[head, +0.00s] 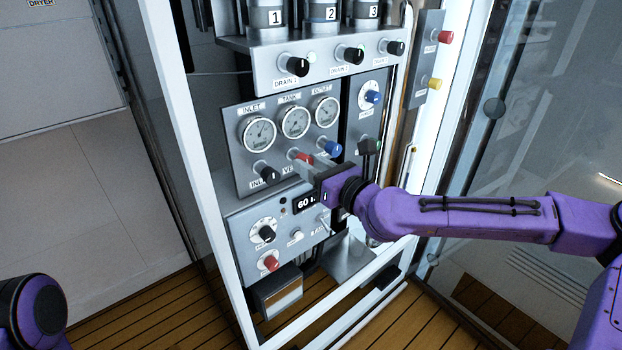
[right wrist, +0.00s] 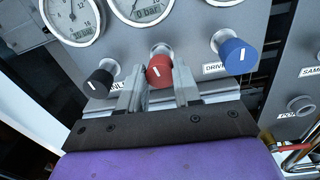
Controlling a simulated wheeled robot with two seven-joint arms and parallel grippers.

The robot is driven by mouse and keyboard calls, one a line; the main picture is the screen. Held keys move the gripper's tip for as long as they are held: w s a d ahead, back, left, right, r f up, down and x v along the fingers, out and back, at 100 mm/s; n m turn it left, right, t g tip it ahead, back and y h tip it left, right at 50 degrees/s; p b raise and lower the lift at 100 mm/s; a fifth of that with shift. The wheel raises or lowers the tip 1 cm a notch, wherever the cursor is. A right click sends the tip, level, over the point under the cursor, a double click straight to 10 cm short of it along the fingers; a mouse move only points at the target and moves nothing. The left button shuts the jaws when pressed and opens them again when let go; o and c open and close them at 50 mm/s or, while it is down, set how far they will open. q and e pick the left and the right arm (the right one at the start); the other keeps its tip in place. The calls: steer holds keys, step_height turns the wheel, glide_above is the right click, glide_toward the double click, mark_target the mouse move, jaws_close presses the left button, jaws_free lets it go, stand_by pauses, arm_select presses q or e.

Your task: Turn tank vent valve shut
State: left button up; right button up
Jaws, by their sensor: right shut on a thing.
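The tank vent valve is a red knob (head: 304,158) under the middle gauge, marked TANK, on the grey gauge panel (head: 244,185). The red knob (right wrist: 159,72) also shows in the right wrist view, with a white mark on its face. My right gripper (head: 302,167) reaches in from the right and is shut on the red knob. In the right wrist view my right gripper (right wrist: 158,88) has one finger on each side of the knob. The label below the knob is partly hidden by the gripper. My left gripper is not in view; only part of my left arm shows at lower left.
A black knob (head: 264,172) sits left of the red one and a blue knob (head: 330,148) sits right of it, both close to the fingers. Black drain knobs (head: 297,66) stick out above. A lower panel (head: 236,228) has a display, knobs and a switch. A glass door (head: 520,110) stands at right.

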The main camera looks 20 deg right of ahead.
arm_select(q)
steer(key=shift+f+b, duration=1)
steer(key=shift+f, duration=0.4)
arm_select(e)
steer(key=shift+f+m, duration=0.1)
steer(key=shift+m, duration=1)
steer(key=o, duration=1.1)
steer(key=shift+c, duration=0.2)
